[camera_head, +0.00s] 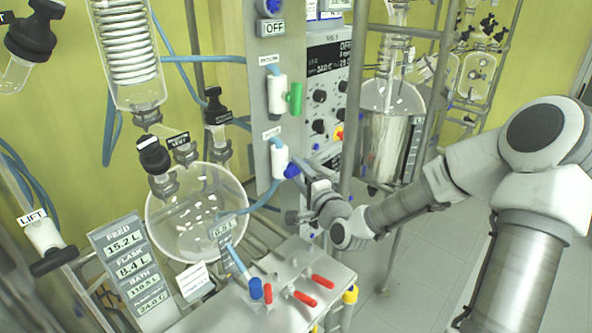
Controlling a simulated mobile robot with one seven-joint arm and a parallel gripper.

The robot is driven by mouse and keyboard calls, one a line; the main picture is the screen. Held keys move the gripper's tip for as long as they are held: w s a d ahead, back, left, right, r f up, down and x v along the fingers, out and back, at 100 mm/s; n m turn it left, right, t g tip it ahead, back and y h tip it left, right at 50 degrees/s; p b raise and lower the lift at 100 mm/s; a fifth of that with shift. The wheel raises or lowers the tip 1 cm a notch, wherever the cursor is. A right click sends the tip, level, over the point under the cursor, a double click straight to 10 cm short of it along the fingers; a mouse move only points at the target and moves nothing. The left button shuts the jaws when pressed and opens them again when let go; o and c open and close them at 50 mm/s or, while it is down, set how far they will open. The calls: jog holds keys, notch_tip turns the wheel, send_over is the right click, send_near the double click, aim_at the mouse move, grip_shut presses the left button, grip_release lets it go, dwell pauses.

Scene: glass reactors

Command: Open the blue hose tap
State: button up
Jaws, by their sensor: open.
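A white tap with a blue handle (291,171) is on the grey upright panel, below a white tap with a green handle (295,98). The blue handle sticks out at the lower right of its white body (278,157). My gripper (299,197) is just below and to the right of the blue handle, with its jaws open. It looks close to the handle, but I cannot tell whether they touch. The fingers are small in view and partly hidden by the gripper's body.
A round glass flask (196,212) stands left of the panel, with blue hoses around it. A grey bench top (215,313) with red and blue handles is below. Metal posts and a second glass vessel (390,105) stand behind my arm. Floor is clear at lower middle.

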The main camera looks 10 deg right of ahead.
grip_shut()
dwell(0.4)
